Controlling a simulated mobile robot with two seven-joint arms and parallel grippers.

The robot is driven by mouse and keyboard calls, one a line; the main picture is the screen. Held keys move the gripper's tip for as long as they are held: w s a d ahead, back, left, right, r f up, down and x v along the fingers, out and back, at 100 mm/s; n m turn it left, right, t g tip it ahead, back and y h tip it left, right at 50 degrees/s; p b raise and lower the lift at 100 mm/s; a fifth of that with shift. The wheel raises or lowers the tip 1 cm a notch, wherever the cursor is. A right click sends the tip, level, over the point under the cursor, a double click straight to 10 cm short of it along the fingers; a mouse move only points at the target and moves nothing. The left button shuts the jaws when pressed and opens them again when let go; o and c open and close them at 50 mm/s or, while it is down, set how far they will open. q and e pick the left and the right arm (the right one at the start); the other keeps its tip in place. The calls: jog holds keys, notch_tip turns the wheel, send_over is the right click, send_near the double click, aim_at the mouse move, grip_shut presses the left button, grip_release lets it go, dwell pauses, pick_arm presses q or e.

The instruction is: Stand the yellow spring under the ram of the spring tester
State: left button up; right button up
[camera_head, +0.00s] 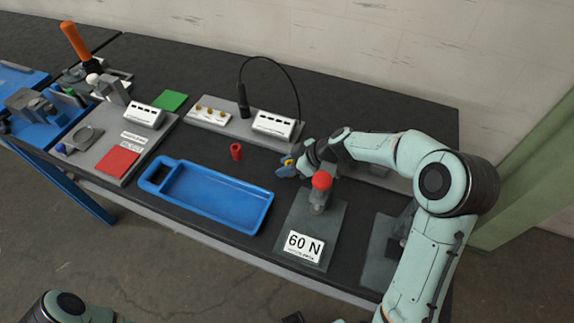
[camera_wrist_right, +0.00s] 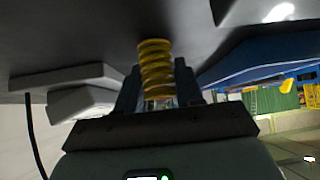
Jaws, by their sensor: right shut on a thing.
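The yellow spring (camera_wrist_right: 155,62) is held between the two fingers of my right gripper (camera_wrist_right: 157,92) in the right wrist view, its coils sticking out past the fingertips. In the head view my right gripper (camera_head: 287,166) is behind and left of the red-knobbed device, with a small bit of yellow at its jaws. That device, which looks like the spring tester (camera_head: 317,200), stands on a grey plate with a "60 N" sign (camera_head: 303,246). Its ram cannot be made out clearly. The spring is apart from the tester. My left gripper is out of view; only part of that arm shows.
A blue tray (camera_head: 152,187) lies left of the tester. A small red cylinder (camera_head: 236,151) stands behind it. A grey base with labelled blocks (camera_head: 273,125) and a black cable is at the back. Another grey plate (camera_head: 378,250) is at right, partly behind my arm.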

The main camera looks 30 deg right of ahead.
jog(key=shift+f, duration=0.1)
jog(key=shift+f, duration=0.1)
jog(key=o, duration=1.1)
jog(key=shift+r, duration=0.35)
jog(key=b+v, duration=0.1)
jog(key=v, duration=1)
jog(key=shift+s+d+r, duration=0.25)
